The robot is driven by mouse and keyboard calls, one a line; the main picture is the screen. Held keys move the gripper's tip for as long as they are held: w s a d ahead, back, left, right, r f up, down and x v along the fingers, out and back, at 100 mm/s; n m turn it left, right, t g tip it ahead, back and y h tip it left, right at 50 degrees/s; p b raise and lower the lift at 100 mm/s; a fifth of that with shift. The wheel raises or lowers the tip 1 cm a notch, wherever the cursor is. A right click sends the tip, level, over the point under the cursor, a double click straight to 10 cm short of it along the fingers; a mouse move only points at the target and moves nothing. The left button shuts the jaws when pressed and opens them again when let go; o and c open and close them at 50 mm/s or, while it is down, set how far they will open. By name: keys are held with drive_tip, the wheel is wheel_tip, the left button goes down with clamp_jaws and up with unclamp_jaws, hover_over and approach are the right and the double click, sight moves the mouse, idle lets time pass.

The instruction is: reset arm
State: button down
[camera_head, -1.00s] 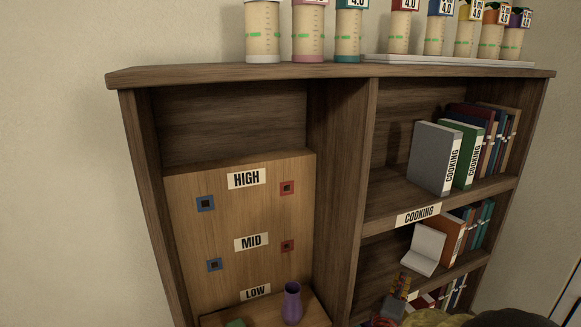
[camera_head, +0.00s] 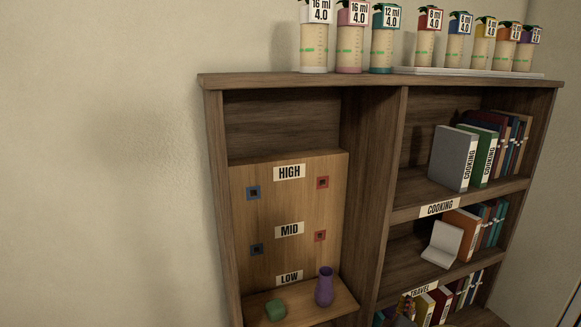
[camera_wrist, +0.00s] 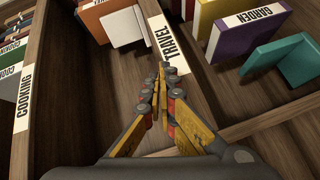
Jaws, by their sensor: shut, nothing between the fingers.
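My gripper (camera_wrist: 162,72) is shut and empty in the wrist view, its yellow and grey fingers together in front of the bookcase shelves. The TRAVEL label (camera_wrist: 168,42) is just beyond the fingertips. In the head view only a small part of my gripper shows at the bottom edge, low in front of the TRAVEL shelf. I cannot tell whether the fingertips touch anything.
A wooden bookcase (camera_head: 372,180) holds books, a purple vase (camera_head: 324,287) and a green block (camera_head: 275,309). Labelled bottles (camera_head: 349,45) stand on top. In the wrist view, a purple book (camera_wrist: 233,38) and a teal book (camera_wrist: 299,62) are right of the fingers. Bare wall lies left.

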drive_tip(key=s+a+f+m+g+y, duration=0.25)
drive_tip(key=a+f+y, duration=0.3)
drive_tip(key=f, duration=0.35)
drive_tip(key=s+a+m+g+y, duration=0.3)
drive_tip(key=s+a+g, duration=0.1)
drive_tip(key=s+a, duration=0.3)
drive_tip(key=s+a+r+m+g, duration=0.15)
drive_tip(key=s+r, duration=0.25)
drive_tip(key=s, duration=0.5)
drive_tip(key=s+a+r+m+g, duration=0.1)
drive_tip(key=s+r+m+g, duration=0.15)
drive_tip(key=s+r, duration=0.4)
drive_tip(key=s+d+r+t, duration=0.1)
drive_tip(key=s+r+t, duration=0.1)
drive_tip(key=s+r, duration=0.5)
drive_tip(key=shift+s+d+r, duration=0.15)
drive_tip(key=shift+d+r, duration=0.1)
drive_tip(key=shift+r, duration=0.7)
drive_tip(key=shift+n, duration=0.25)
